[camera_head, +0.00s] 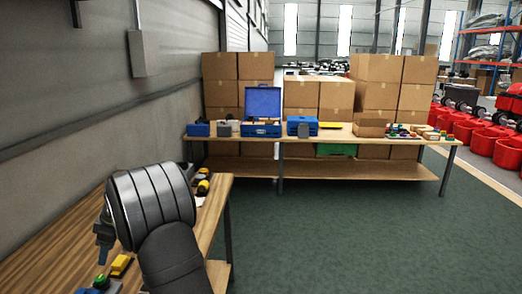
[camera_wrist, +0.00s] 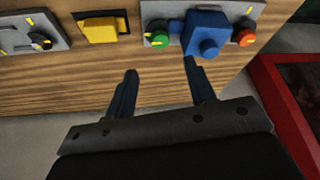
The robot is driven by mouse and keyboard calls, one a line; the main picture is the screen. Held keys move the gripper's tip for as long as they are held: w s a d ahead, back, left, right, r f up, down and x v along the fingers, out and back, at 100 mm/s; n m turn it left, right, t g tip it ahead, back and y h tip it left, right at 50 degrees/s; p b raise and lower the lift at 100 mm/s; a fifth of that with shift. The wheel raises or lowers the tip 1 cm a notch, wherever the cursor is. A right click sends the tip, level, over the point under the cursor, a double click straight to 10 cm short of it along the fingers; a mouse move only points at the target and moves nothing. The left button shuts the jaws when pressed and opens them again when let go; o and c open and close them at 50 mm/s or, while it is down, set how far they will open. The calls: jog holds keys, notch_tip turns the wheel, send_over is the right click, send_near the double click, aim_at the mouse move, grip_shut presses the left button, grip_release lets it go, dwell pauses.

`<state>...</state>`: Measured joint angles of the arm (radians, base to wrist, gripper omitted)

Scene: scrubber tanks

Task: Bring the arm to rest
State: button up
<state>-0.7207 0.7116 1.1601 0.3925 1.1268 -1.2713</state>
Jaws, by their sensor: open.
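My gripper (camera_wrist: 160,72) is open and empty in the wrist view, its two dark fingers apart over the wooden bench top (camera_wrist: 170,90). The right fingertip lies close to a blue block-like part (camera_wrist: 206,34) on a grey panel; I cannot tell whether they touch.
Beside the blue part are a green knob (camera_wrist: 158,39) and an orange-red knob (camera_wrist: 245,37). A yellow block (camera_wrist: 101,29) and a dark knob (camera_wrist: 41,42) sit further left. A red-edged object (camera_wrist: 275,90) stands right. A far bench (camera_head: 300,142) holds blue cases; green floor between is clear.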

send_near(99, 278)
jog(key=x, duration=0.7)
jog(key=shift+w+d+f, duration=0.1)
jog(key=shift+w+f, duration=0.05)
jog(key=shift+f, duration=0.5)
jog(key=shift+r+m, duration=0.1)
jog(key=shift+m, duration=0.5)
jog(key=m+t, duration=0.1)
jog(key=m, duration=0.2)
jog(key=m+t, duration=0.1)
jog(key=m, duration=0.1)
jog(key=shift+s+m+t, duration=0.3)
jog(key=shift+s, duration=0.05)
jog(key=shift+s+a+m+t+h, duration=0.15)
jog(key=shift+m+t+h, duration=0.25)
jog(key=shift+m, duration=1.15)
jog(key=shift+s+a+m+t+h, duration=0.15)
jog(key=shift+m+t, duration=0.45)
jog(key=shift+m, duration=0.95)
jog(key=shift+v, duration=0.9)
jog(key=shift+w, duration=0.1)
